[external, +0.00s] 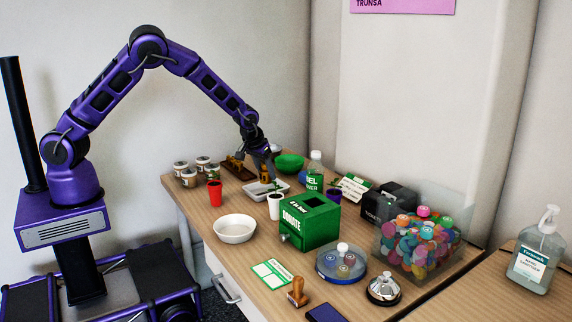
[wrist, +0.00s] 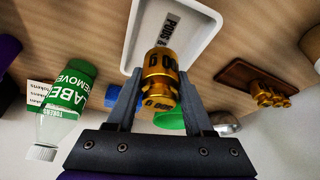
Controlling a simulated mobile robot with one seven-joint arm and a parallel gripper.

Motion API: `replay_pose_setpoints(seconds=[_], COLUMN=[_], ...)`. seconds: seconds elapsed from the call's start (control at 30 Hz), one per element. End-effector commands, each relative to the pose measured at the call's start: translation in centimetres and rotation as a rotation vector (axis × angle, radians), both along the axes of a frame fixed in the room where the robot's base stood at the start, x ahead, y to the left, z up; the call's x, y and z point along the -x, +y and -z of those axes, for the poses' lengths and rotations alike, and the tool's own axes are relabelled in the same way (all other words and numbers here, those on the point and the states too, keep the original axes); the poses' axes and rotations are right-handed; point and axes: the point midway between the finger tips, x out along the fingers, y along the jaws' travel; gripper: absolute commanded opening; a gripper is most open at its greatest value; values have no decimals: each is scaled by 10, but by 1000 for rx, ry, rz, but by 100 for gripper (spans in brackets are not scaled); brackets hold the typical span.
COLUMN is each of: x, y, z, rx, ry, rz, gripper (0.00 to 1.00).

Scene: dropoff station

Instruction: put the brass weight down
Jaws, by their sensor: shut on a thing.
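My gripper (wrist: 158,88) is shut on a brass weight (wrist: 160,72), with a dark finger on each side of it. In the external view my gripper (external: 265,163) and the brass weight (external: 265,174) are at the back of the table, over or just behind a white tray (external: 254,193). In the wrist view the tray (wrist: 138,40) has a grey label, partly hidden, and the weight overlaps the tray's end. I cannot tell whether the weight touches it. A wooden block (wrist: 238,74) with other brass weights (wrist: 266,93) is to the right.
Several small jars (external: 189,177), a red cup (external: 214,193), a white cup (external: 274,206) and a green donation box (external: 310,225) surround the tray.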

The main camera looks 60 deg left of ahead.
Motion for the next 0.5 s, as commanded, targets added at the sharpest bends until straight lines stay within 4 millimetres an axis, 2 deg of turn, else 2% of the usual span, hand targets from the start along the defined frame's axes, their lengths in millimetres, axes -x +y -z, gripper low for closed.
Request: replay_pose_setpoints(seconds=[0.3, 0.5], x=[-1, -1], y=[1, 1], z=[35, 37], rx=[-1, 0], ry=[-1, -4], rz=[0, 0], gripper=[0, 0])
